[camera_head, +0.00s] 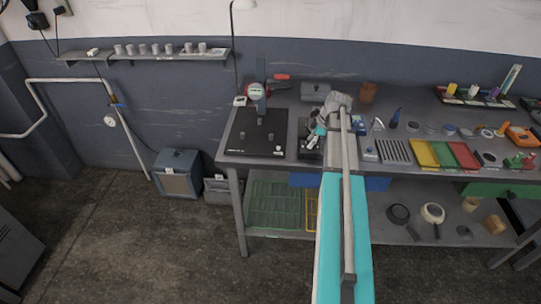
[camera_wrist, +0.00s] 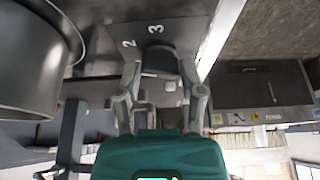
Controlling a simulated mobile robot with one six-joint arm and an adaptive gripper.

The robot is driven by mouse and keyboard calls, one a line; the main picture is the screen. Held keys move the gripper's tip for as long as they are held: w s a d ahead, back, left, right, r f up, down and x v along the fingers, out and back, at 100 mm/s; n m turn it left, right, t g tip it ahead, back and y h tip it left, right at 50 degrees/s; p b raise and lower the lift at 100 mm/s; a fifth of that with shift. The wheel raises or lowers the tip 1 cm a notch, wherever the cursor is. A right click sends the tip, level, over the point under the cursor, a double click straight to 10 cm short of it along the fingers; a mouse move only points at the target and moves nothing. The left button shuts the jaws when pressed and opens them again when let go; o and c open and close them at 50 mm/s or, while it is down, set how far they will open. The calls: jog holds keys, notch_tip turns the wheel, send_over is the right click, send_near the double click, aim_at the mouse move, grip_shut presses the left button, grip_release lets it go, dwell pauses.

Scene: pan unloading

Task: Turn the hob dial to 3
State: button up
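In the wrist view the hob dial (camera_wrist: 160,60) is a dark knob on the dark hob panel (camera_wrist: 100,50). White numerals 2 and 3 show just above it, the 3 nearly straight above the knob. A short white mark shows at its lower left; I cannot tell whether it is the pointer. My gripper (camera_wrist: 160,68) has one fingertip on each side of the dial, very close to it; I cannot tell whether they touch.
A grey pan (camera_wrist: 35,65) stands close at the left in the wrist view. In the head view a black board (camera_head: 240,140) lies left of the hob. Coloured trays (camera_head: 423,152) and small items are at the right. Pans (camera_head: 398,214) stand on the lower shelf.

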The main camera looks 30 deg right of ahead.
jog(key=shift+d+r+p, duration=0.1)
jog(key=shift+r+p, duration=0.25)
jog(key=p+v, duration=1.3)
jog(key=a+f+m+g+h+b, duration=0.1)
jog(key=a+f+m+b, duration=0.2)
jog(key=a, duration=0.8)
jog(key=a+f+m+g+b, duration=0.1)
jog(key=a+f+m+b, duration=0.2)
jog(key=a, duration=0.9)
notch_tip(320, 180, down, 3)
jog(key=b, duration=0.3)
jog(key=shift+s+a+h, duration=0.25)
jog(key=shift+s+h, duration=0.05)
jog(key=shift+h, duration=0.1)
jog(key=shift+f, duration=0.15)
jog(key=s+a+m+h, duration=0.1)
jog(key=s+a+m, duration=0.1)
jog(key=a, duration=0.5)
jog(key=s+a+m+h, duration=0.1)
jog(key=s+a+m, duration=0.2)
jog(key=s+a, duration=0.2)
jog(key=a, duration=0.3)
jog(key=shift+a+g, duration=0.3)
jog(key=shift+s+f, duration=0.1)
jog(key=shift+f, duration=0.05)
